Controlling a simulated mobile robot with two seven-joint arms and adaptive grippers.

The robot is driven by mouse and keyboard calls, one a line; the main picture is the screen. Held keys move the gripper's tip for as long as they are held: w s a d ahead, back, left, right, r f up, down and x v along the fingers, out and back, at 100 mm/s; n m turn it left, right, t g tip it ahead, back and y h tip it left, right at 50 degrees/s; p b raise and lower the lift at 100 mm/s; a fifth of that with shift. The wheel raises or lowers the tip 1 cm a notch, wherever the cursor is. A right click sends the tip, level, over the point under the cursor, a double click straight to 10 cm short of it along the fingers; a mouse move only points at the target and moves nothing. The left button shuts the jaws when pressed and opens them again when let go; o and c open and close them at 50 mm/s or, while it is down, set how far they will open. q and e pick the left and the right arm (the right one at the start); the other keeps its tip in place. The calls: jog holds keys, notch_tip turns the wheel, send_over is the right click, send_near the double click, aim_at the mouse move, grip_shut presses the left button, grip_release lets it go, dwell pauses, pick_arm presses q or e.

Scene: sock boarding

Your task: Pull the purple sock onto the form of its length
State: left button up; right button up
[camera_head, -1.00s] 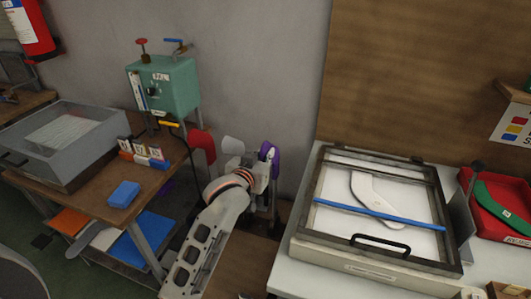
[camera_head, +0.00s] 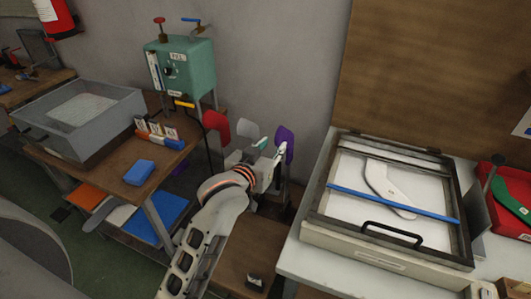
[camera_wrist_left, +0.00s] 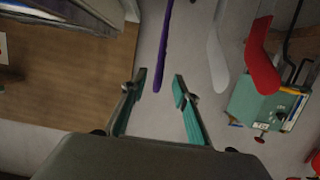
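A purple sock-shaped piece (camera_head: 285,141) stands upright beyond my left gripper (camera_head: 273,157); I cannot tell whether a form is inside it. In the left wrist view it is a thin purple strip (camera_wrist_left: 163,50), seen nearly edge-on. Its end lies near the gap between my left fingertips (camera_wrist_left: 158,84), which are apart with nothing between them. A pale form (camera_head: 247,129) and a red sock shape (camera_head: 217,127) stand in the same row, to the left. They also show in the left wrist view as the pale form (camera_wrist_left: 217,52) and the red shape (camera_wrist_left: 262,58). My right gripper is not in view.
A green machine (camera_head: 182,68) stands behind the row to the left, on a wooden table with a grey bin (camera_head: 80,125) and a blue block (camera_head: 139,173). At right, a framed press (camera_head: 318,222) with a black handle fills the white bench. A red tray (camera_head: 508,200) sits beyond.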

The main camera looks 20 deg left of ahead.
pick_arm(q)
jog(key=v, duration=0.5)
dwell(0.3)
jog(key=s+f+m+g, duration=0.1)
jog(key=s+f, duration=0.6)
jog(key=f, duration=0.3)
jog(key=s+f+m+g+h, duration=0.1)
jog(key=s+f+g, duration=0.1)
jog(key=s+f, duration=0.4)
jog(key=s+f+m+g+h, duration=0.1)
jog(key=s+f, duration=0.6)
jog(key=f, duration=0.8)
jog(key=shift+s+f+m, duration=0.25)
jog(key=shift+s+m, duration=0.05)
jog(key=shift+m, duration=0.2)
